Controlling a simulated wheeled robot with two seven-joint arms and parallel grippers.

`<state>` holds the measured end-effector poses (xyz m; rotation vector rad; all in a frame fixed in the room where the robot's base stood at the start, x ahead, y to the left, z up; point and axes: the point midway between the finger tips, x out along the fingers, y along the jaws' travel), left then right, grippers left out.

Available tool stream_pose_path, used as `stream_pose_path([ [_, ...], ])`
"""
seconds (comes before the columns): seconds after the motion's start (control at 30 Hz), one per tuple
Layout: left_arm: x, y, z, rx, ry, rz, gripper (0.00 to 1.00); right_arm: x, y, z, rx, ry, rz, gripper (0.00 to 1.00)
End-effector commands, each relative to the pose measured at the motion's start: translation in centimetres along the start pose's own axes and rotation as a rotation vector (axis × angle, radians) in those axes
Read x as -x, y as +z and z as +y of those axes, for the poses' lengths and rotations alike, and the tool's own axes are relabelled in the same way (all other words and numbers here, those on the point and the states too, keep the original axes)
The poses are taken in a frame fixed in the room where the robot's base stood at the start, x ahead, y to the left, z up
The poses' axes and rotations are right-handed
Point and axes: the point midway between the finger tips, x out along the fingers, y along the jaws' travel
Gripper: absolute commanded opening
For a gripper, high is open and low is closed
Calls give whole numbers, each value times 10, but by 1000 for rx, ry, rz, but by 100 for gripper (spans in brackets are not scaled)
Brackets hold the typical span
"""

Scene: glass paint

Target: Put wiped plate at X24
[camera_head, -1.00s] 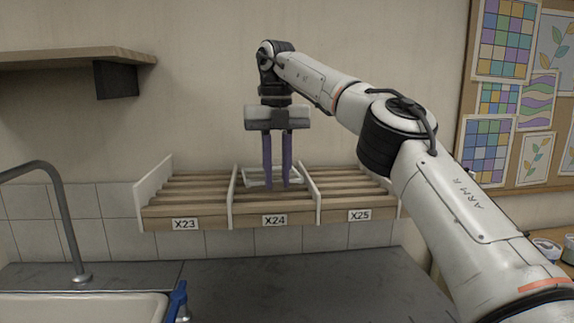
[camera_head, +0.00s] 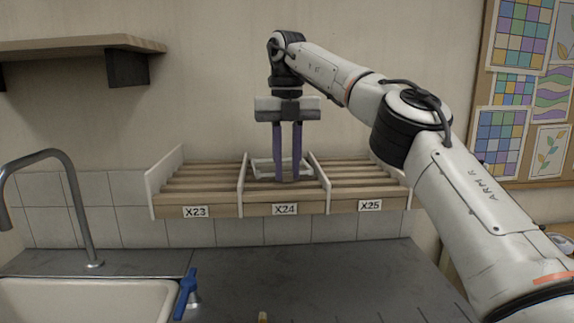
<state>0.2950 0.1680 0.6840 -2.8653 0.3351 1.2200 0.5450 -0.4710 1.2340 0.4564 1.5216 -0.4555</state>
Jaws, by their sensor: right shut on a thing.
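My right gripper (camera_head: 287,178) points straight down over the middle bay of the slatted wooden rack (camera_head: 226,211), the bay labelled X24 (camera_head: 285,209). Its two purple fingers are close together and shut on the plate (camera_head: 263,168), which shows as a pale, see-through rectangle with light edges around the fingertips. The plate is low in the X24 bay, between the two white dividers. I cannot tell whether it touches the slats. My left gripper is not in view.
Bays X23 (camera_head: 195,212) and X25 (camera_head: 370,206) look empty on either side. White dividers (camera_head: 242,187) separate the bays. Below are a dark counter (camera_head: 300,275), a sink (camera_head: 85,300), a tap (camera_head: 80,205) and a blue-handled thing (camera_head: 187,285). A wooden shelf (camera_head: 75,47) hangs upper left.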

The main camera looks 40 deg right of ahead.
Motion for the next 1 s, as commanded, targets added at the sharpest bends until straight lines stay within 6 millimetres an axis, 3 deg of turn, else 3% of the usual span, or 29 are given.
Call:
stream_pose_path([
  [1.0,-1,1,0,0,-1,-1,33,-4,0,0,1,1,-1,0],
])
